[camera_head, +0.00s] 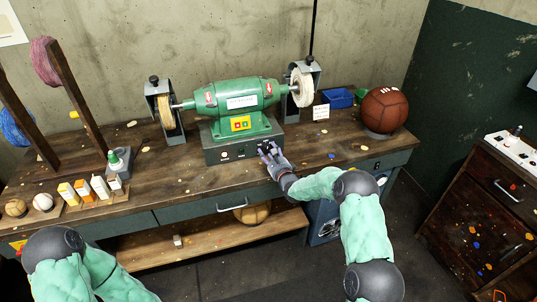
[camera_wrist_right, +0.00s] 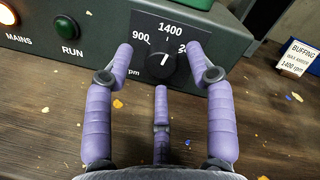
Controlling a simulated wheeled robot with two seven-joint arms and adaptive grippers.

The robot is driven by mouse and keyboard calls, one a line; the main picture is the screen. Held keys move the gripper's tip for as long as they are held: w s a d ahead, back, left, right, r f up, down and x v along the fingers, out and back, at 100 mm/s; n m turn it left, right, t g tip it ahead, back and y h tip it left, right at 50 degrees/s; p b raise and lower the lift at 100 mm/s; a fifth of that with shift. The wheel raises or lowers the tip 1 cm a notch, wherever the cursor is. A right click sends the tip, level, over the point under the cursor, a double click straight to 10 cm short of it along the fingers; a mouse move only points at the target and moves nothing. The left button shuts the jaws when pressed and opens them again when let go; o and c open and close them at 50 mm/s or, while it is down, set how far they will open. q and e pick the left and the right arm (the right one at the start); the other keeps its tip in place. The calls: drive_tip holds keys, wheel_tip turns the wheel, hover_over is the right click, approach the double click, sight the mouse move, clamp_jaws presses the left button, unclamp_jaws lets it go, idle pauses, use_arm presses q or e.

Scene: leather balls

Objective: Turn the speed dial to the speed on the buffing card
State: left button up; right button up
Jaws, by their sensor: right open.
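The speed dial (camera_wrist_right: 161,67) is a black knob on the dark scale plate of the grinder's base (camera_head: 228,152). Its white pointer line points up toward 1400, with 900 to the left and a partly hidden number to the right. My right gripper (camera_head: 272,155) is open. In the right wrist view its purple fingers (camera_wrist_right: 160,72) are spread left, right and below the knob; I cannot tell whether any touch it. The white buffing card (camera_wrist_right: 298,57) reads 1400 rpm; it also stands on the bench right of the grinder (camera_head: 321,112). My left gripper is out of view.
The green grinder (camera_head: 240,98) has wheels at both ends. Left of the dial are the MAINS lamp (camera_wrist_right: 8,15) and RUN button (camera_wrist_right: 65,27). A leather ball (camera_head: 385,110) and blue tray (camera_head: 338,98) are on the bench's right. Bottles and small balls stand at left.

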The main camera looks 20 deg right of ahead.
drive_tip(key=shift+w, duration=0.4)
drive_tip(key=shift+c, duration=0.2)
clamp_jaws()
drive_tip(key=shift+r, duration=0.1)
drive_tip(key=shift+n+b, duration=0.8)
drive_tip(key=shift+n, duration=0.1)
drive_tip(key=shift+a+r, duration=0.1)
